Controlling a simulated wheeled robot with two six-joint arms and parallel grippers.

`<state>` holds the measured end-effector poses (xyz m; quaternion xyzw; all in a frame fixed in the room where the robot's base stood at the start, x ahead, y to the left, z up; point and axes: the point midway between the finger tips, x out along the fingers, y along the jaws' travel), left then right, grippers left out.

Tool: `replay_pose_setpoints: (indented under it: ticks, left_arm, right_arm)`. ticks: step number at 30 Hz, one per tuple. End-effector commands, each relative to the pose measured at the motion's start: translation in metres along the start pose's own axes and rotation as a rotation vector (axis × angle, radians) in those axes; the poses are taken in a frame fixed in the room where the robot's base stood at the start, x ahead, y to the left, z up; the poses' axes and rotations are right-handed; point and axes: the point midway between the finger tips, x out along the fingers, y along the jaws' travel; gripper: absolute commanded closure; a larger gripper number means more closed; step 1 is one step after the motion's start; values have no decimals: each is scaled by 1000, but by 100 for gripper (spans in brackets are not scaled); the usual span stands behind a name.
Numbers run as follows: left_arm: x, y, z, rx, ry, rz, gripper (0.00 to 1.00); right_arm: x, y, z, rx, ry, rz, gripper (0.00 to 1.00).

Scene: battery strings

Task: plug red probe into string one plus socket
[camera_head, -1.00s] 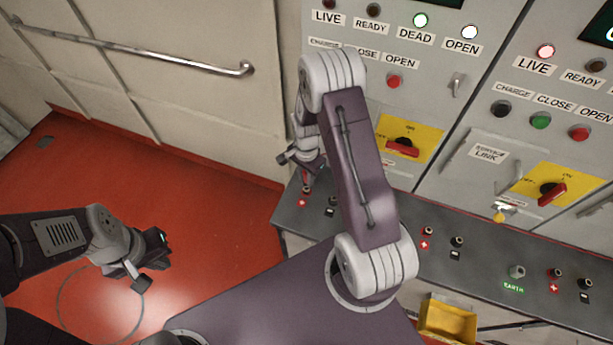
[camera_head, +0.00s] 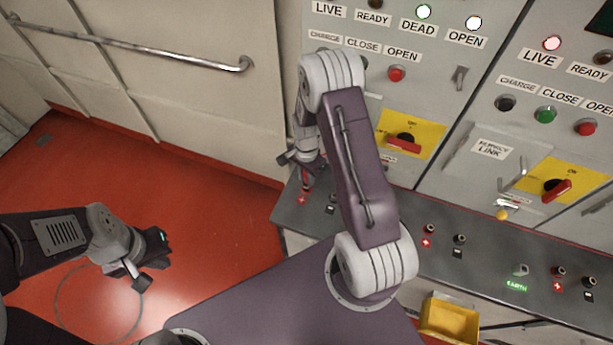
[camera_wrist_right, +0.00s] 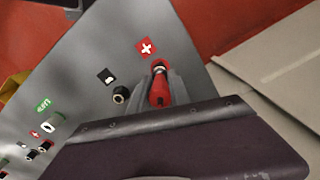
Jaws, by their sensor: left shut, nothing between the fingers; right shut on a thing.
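My right gripper (camera_head: 305,162) is shut on the red probe (camera_wrist_right: 160,92), above the left end of the grey socket ledge. In the right wrist view the probe points at the red socket (camera_wrist_right: 160,64) beside the red plus label (camera_wrist_right: 146,47). The probe's metal tip meets or overlaps the socket there; I cannot tell how deep it sits. The plus label also shows in the head view (camera_head: 302,200). A black socket (camera_wrist_right: 121,95) with a black label lies beside it. My left gripper (camera_head: 150,266) is shut and empty over the red floor.
The grey ledge (camera_head: 400,222) carries more red and black sockets and a green EARTH socket (camera_head: 520,270). Upright panels with lamps, buttons and red rotary switches (camera_head: 404,142) stand behind. A yellow bin (camera_head: 450,318) is below the ledge. The left floor is open.

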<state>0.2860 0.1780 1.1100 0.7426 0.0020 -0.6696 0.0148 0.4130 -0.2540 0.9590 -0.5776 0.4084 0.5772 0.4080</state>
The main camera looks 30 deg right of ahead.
Motion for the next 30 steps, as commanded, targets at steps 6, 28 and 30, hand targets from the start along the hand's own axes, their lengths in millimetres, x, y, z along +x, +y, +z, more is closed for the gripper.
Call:
replay_pose_setpoints:
  ticks: [6, 28, 30]
  left_arm:
    - [5, 0, 0, 0, 0, 0, 100]
    - [10, 0, 1, 0, 0, 0, 100]
    - [11, 0, 1, 0, 0, 0, 100]
  right_arm:
    - [7, 0, 0, 0, 0, 0, 100]
    - [14, 0, 0, 0, 0, 0, 52]
    - [11, -1, 0, 0, 1, -2, 52]
